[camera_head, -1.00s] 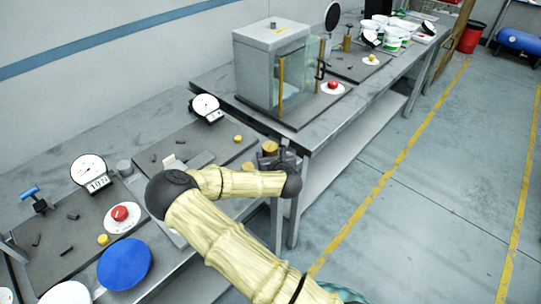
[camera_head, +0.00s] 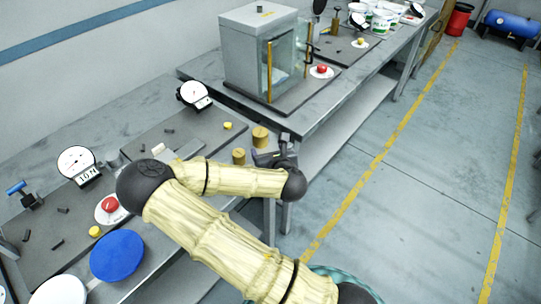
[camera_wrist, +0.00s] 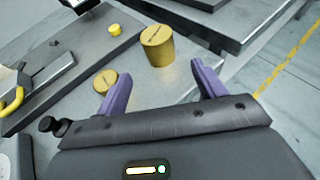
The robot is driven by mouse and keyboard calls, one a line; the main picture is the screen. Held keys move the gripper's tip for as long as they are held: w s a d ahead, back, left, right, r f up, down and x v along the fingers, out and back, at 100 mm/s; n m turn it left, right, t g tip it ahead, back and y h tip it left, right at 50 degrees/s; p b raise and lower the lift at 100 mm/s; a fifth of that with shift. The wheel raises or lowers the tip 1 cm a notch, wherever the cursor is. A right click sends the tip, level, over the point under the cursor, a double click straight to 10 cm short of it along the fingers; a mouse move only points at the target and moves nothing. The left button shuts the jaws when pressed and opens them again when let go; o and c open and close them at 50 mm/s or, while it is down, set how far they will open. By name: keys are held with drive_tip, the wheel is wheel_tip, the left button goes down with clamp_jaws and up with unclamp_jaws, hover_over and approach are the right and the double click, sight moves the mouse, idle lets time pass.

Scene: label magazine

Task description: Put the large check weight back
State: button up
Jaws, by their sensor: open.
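Two brass cylinders stand near the bench corner. The larger, the large check weight (camera_head: 260,137), is upright; it shows in the wrist view (camera_wrist: 158,48) beyond the gap between the fingers. The smaller brass weight (camera_head: 238,157) stands to its left and nearer; in the wrist view it (camera_wrist: 104,80) is partly hidden by the left finger. My gripper (camera_head: 273,158) is just beside the weights at the bench edge. In the wrist view its purple fingers (camera_wrist: 160,78) are apart with nothing between them.
A dark mat (camera_head: 180,132) with a dial gauge (camera_head: 194,95) and a yellow button (camera_head: 228,125) lies left of the weights. A grey glass-fronted cabinet (camera_head: 248,55) stands behind on the higher bench. The floor to the right is clear.

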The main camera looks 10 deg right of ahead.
drive_tip(key=r+p, duration=0.1)
drive_tip(key=p, duration=0.1)
drive_tip(key=shift+s+p, duration=0.3)
drive_tip(key=shift+s, duration=0.1)
drive_tip(key=p+v, duration=0.2)
drive_tip(key=p, duration=0.1)
drive_tip(key=shift+f+p, duration=0.2)
drive_tip(key=shift+p, duration=0.1)
drive_tip(key=shift+f, duration=0.1)
drive_tip(key=s+d+f+m+g+h, duration=0.2)
drive_tip(key=s+d+m+g+h, duration=0.3)
drive_tip(key=m, duration=1.5)
drive_tip(key=s+a+r+m+g+y, duration=0.2)
drive_tip(key=s+r+m+g, duration=0.1)
drive_tip(key=s+r+m, duration=0.3)
drive_tip(key=s+a+r+m+g+y, duration=0.2)
drive_tip(key=s+r+m, duration=0.4)
drive_tip(key=m, duration=0.4)
drive_tip(key=shift+s+a+r+g+y, duration=0.25)
drive_tip(key=shift+a+r+g+y, duration=0.1)
drive_tip(key=shift+r+g, duration=0.25)
